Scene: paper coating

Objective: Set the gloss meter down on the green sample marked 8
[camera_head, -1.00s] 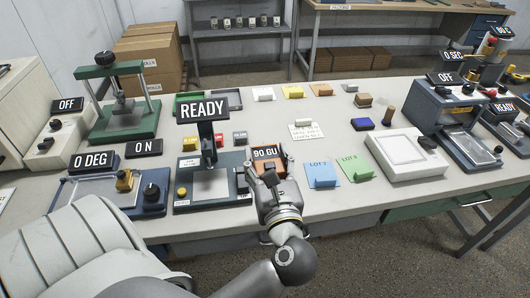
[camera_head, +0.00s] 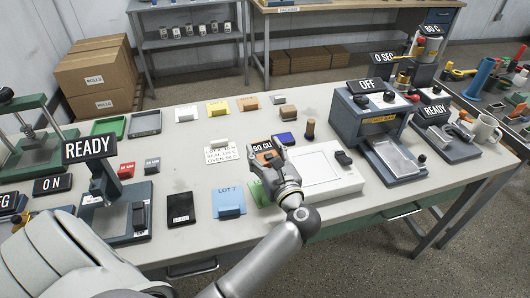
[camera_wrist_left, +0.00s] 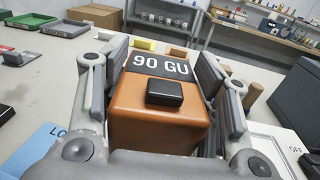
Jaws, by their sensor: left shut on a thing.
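The orange gloss meter (camera_head: 268,157), its black display reading 90 GU, is between the fingers of my left gripper (camera_head: 272,163). In the left wrist view the orange body (camera_wrist_left: 160,115) fills the space between the two fingers, with a black block on its near face. The green sample (camera_head: 258,194) lies left of and below the gripper in the head view, partly hidden by my gripper and wrist; its marking is not readable now. The blue sample marked LOT 7 (camera_head: 228,201) lies just left of it. My right gripper is not in view.
A white framed plate (camera_head: 335,182) lies close right of the gripper. A white label card (camera_head: 221,153), a dark blue block (camera_head: 285,140) and a brown cylinder (camera_head: 310,130) are behind. A black tile (camera_head: 180,209) lies left of LOT 7.

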